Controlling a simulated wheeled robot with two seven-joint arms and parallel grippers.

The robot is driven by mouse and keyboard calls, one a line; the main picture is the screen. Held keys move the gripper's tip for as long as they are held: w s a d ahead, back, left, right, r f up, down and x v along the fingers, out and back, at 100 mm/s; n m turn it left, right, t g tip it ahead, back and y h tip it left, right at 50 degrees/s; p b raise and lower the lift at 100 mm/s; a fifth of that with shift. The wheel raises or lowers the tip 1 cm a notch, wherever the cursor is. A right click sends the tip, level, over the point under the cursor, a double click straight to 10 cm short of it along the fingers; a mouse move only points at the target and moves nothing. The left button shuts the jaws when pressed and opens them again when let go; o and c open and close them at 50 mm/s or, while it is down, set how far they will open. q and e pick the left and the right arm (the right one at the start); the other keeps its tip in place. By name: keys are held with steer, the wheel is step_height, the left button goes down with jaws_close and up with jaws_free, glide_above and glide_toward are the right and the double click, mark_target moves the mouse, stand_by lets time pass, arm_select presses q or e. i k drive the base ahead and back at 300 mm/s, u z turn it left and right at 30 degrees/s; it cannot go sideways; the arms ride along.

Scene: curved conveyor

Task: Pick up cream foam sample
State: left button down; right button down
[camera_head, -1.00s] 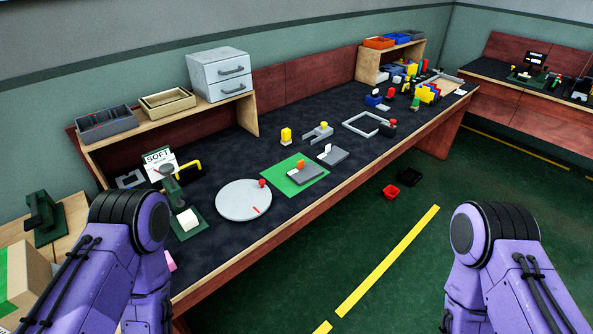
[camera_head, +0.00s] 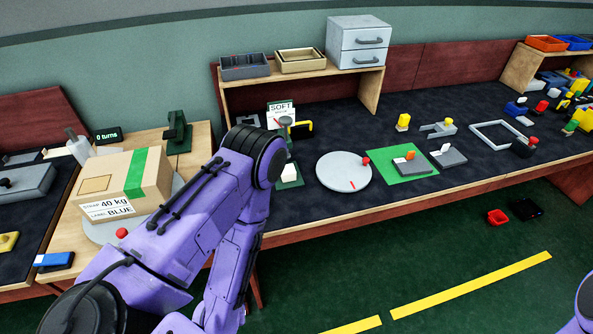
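A small cream block (camera_head: 290,173), which looks like the cream foam sample, sits under the dark green press-like stand (camera_head: 286,126) on the dark bench. A white card reading SOFT (camera_head: 281,108) stands behind it. My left arm comes in from the left and bends down in front of the bench, just left of the cream block. Its gripper is below the picture or hidden behind the arm. Only a sliver of my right arm shows at the right edge, and its gripper is out of view.
A grey round plate (camera_head: 343,172) and a green mat (camera_head: 404,166) lie right of the stand. A cardboard box (camera_head: 121,184) with a green strap stands on the left table. A shelf with a grey tray (camera_head: 245,67) and drawers (camera_head: 358,43) is behind.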

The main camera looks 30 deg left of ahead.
mark_target(289, 174)
steer(key=u, duration=0.45)
steer(key=k, duration=1.1)
steer(key=z, duration=0.4)
steer(key=i, duration=1.1)
steer(key=u, duration=0.4)
steer(key=i, duration=0.65)
steer(key=u, duration=0.5)
